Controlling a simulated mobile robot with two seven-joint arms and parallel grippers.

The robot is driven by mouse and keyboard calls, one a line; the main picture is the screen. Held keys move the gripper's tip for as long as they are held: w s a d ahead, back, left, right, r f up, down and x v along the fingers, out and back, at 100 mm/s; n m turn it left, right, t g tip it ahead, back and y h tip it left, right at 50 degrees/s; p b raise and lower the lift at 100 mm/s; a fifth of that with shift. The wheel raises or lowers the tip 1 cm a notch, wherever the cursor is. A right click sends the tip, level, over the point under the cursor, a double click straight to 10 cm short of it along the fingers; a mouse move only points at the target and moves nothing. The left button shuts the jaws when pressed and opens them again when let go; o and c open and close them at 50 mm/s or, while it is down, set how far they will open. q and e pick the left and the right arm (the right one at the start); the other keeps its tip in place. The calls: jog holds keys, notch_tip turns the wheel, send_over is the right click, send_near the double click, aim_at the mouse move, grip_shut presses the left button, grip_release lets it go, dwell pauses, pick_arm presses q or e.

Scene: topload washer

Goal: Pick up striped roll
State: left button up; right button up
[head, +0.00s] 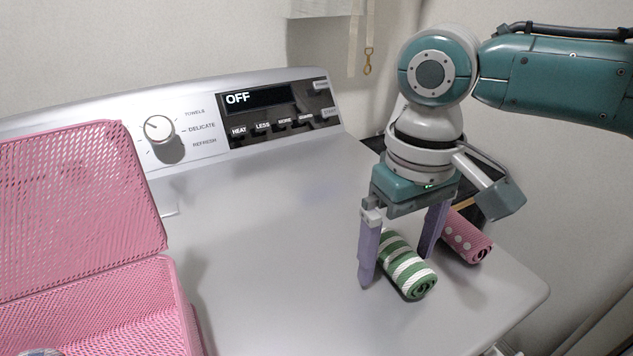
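The striped roll (407,267), green and white, lies on the washer top (270,260) near its right side. My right gripper (395,271) points down over it with its two purple fingers apart. One finger is on the left of the roll and the other is behind it on the right, so the fingers straddle it. I cannot tell whether either finger touches it. The far end of the roll is partly hidden by the gripper. My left gripper is not in view.
A pink roll with pale dots (468,238) lies close behind the right finger. A pink mesh basket (170,290) with a raised lid (75,205) stands at the left. The control panel (265,108) reads OFF. The middle of the washer top is clear.

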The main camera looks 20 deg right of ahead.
jog(key=c, duration=1.4)
jog(key=shift+o, duration=0.2)
